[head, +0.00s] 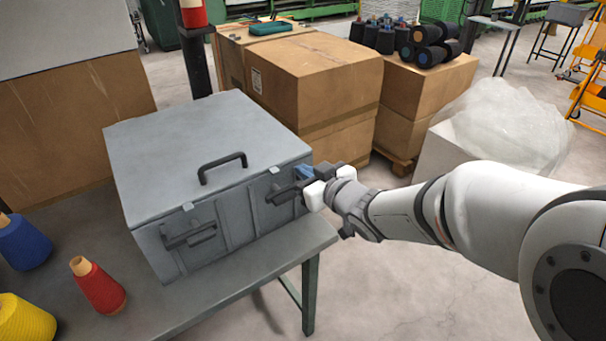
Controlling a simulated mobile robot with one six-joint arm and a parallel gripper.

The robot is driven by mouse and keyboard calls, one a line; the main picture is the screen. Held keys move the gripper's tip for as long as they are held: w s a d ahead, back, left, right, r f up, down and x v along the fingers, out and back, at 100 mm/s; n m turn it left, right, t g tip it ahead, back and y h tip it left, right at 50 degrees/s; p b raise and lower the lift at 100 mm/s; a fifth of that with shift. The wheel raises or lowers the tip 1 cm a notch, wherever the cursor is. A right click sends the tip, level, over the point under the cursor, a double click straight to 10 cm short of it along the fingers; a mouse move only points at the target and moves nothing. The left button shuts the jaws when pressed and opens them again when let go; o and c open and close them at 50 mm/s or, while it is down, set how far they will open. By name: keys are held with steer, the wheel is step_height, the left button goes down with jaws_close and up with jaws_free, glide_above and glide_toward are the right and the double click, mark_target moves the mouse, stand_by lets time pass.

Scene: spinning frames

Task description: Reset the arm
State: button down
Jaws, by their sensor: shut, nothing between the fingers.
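My arm reaches in from the right in the head view. My gripper (296,186) is at the right front corner of a grey metal case (205,165), near the dark latch on that side. The fingers look closed and hold nothing. Whether they touch the case or latch I cannot tell from this view. The case has a shut lid with a black handle on top and another dark latch at the left of its front.
The case stands on a grey table (120,285). Yarn cones in blue (24,243), red (98,287) and yellow (24,320) are at the left. Cardboard boxes (315,80) and a plastic-wrapped bundle (500,125) stand behind. Floor is open below my arm.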

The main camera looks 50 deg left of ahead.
steer(key=v, duration=0.8)
steer(key=shift+d, duration=0.35)
steer(key=w+d+r+m+t+h+p, duration=0.25)
steer(key=w+d+m+t+h, duration=0.2)
steer(key=w+d, duration=0.65)
steer(key=w+d+r+m+t+h+p, duration=0.25)
steer(key=w+d+m+h, duration=0.4)
steer(key=d, duration=0.85)
steer(key=s+d+r+m+g+h+p, duration=0.1)
steer(key=d+m+h+p, duration=0.1)
steer(key=d, duration=0.7)
steer(key=s+d+m+h+p, duration=0.1)
steer(key=s+d+m+p, duration=0.1)
steer(key=d, duration=0.8)
steer(key=s+d+r+m+g+h+p, duration=0.1)
steer(key=s+d+m+g, duration=0.2)
steer(key=s+d, duration=0.4)
steer(key=s+g, duration=0.1)
steer(key=s, duration=0.2)
steer(key=shift+s+d+m, duration=0.25)
steer(key=shift+s+m, duration=0.05)
steer(key=shift+s, duration=0.1)
